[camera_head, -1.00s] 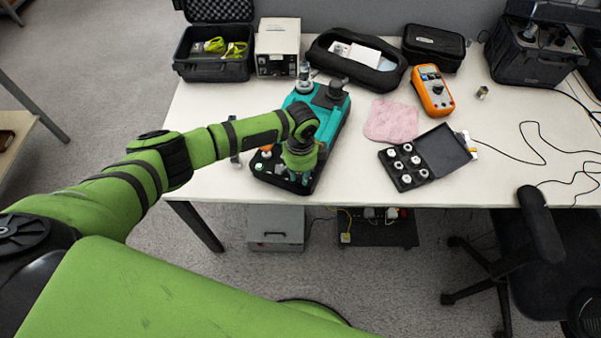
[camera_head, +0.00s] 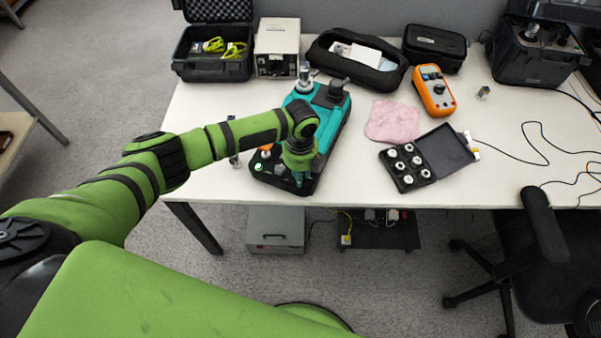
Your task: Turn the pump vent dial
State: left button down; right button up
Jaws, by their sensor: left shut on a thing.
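The teal and black pump unit (camera_head: 329,110) stands on the white table, left of its middle. My left arm reaches in from the left over the unit's near black panel (camera_head: 268,171). My left gripper (camera_head: 298,178) points down at that panel and is shut on a small part there. The pump vent dial itself is hidden by the gripper and wrist, so I cannot make out its turn. An orange knob (camera_head: 266,152) and a green button (camera_head: 258,167) show on the panel left of the gripper. My right gripper is not in view.
A pink cloth (camera_head: 393,121), an open case of white-topped pieces (camera_head: 407,166) and an orange multimeter (camera_head: 434,90) lie to the right. A black pouch (camera_head: 357,60) and a beige box (camera_head: 278,48) stand behind.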

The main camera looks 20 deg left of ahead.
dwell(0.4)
pick_arm(q)
jog(key=c, duration=1)
grip_release()
jog(key=shift+c, duration=0.2)
notch_tip(320, 180, up, 12)
